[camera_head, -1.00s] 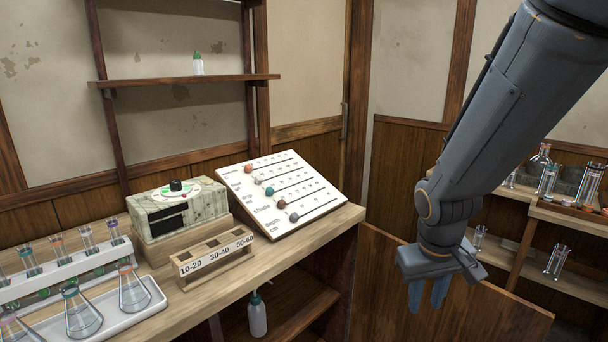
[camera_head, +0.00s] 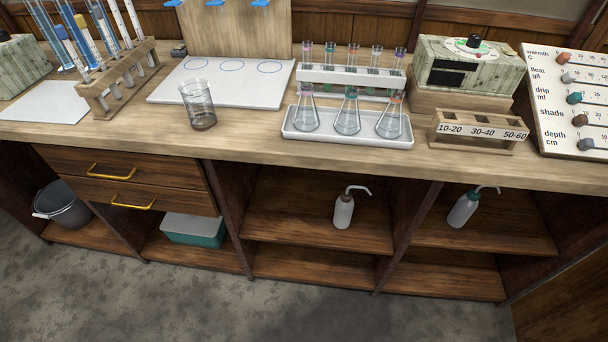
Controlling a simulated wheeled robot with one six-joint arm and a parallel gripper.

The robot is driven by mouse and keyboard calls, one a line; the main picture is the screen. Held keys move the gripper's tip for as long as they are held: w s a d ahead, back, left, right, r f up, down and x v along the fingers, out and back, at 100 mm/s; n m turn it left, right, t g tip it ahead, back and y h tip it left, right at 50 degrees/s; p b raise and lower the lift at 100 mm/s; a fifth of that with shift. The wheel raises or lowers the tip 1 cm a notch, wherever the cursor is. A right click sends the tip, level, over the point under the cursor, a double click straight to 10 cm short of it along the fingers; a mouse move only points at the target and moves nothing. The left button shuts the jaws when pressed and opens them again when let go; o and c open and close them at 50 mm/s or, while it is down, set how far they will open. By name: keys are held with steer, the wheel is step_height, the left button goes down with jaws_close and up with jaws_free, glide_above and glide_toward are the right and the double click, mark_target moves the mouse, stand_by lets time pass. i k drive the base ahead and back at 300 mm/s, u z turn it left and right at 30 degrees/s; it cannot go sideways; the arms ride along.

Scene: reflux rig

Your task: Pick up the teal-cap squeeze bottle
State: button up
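The teal-cap squeeze bottle (camera_head: 463,210) stands on the upper shelf of the right open compartment under the bench. It is white with a teal cap and a bent pale spout, and it looks tilted in this view. A similar white squeeze bottle (camera_head: 343,211) with a brownish cap stands on the shelf of the compartment to its left. My gripper is out of the picture now.
The bench top (camera_head: 240,147) overhangs the shelves and carries a flask tray (camera_head: 356,141), a labelled wooden rack (camera_head: 478,133) and a glass beaker (camera_head: 199,104). A dark post (camera_head: 412,225) separates the two bottle compartments. The floor (camera_head: 270,310) in front is clear.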

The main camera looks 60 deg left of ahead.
mark_target(466, 204)
steer(key=z, duration=0.4)
steer(key=k, duration=1.4)
steer(key=u, duration=1.95)
steer(key=i, duration=0.5)
steer(key=u, duration=0.1)
